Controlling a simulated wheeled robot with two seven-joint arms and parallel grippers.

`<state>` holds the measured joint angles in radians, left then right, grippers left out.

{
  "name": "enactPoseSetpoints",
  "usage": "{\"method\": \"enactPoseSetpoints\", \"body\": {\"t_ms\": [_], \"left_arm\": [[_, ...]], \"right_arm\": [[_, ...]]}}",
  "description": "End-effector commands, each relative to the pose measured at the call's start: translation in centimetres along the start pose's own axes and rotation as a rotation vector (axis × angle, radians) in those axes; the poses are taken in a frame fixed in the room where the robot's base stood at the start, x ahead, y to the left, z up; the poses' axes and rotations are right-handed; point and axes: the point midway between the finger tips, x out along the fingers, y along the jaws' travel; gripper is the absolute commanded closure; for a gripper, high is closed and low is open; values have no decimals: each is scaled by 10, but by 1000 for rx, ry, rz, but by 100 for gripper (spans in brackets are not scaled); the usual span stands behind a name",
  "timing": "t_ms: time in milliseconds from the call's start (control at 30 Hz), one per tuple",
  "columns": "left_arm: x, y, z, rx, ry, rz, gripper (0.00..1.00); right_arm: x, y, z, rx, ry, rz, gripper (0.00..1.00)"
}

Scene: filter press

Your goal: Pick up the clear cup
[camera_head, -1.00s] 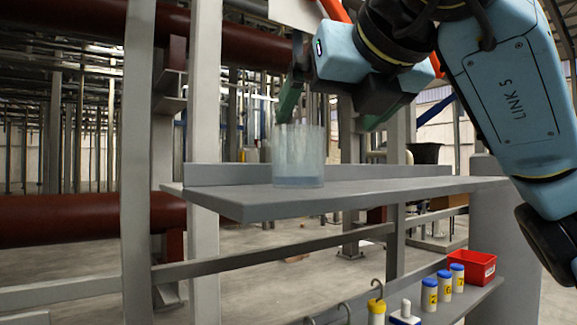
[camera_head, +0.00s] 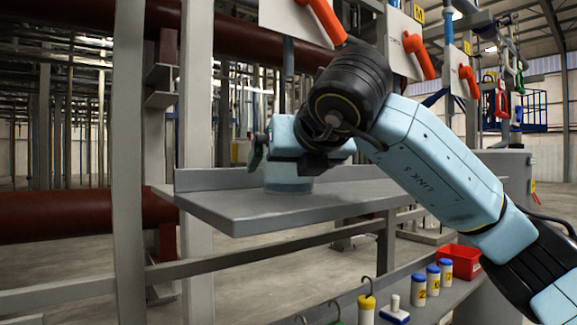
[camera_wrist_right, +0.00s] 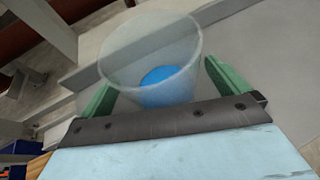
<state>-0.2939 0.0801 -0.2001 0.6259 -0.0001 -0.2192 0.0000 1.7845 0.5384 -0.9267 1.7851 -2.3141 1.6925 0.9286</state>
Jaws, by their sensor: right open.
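The clear cup (camera_head: 288,184) stands upright on the grey shelf (camera_head: 240,212). In the head view my right gripper (camera_head: 262,152) covers its upper part, and only the bluish lower part shows. In the right wrist view the clear cup (camera_wrist_right: 150,50) shows a round rim and a blue patch at its bottom. The green fingers of my right gripper (camera_wrist_right: 160,82) are open, one on each side of the cup's near part. I cannot tell whether they touch it. My left gripper is not in view.
The grey shelf has a raised back edge, and its right part is clear. A lower shelf holds a red bin (camera_head: 458,262), several white bottles with blue lids (camera_head: 433,280) and a yellow item with a hook (camera_head: 366,305). Orange handles (camera_head: 328,20) hang on panels above.

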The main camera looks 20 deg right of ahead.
Motion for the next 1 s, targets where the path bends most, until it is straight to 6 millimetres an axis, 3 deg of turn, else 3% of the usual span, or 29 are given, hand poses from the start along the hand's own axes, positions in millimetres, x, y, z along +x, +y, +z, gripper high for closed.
{"method": "enactPoseSetpoints", "body": {"t_ms": [200, 567, 833, 1000], "left_arm": [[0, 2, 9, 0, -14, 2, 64], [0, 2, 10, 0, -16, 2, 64], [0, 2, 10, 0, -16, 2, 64], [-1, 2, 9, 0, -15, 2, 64]], "right_arm": [[0, 0, 0, 0, 0, 0, 3], [0, 0, 0, 0, -1, 0, 48], [-2, 0, 5, 1, -2, 0, 48], [-13, 2, 30, 3, -4, 0, 48]]}}
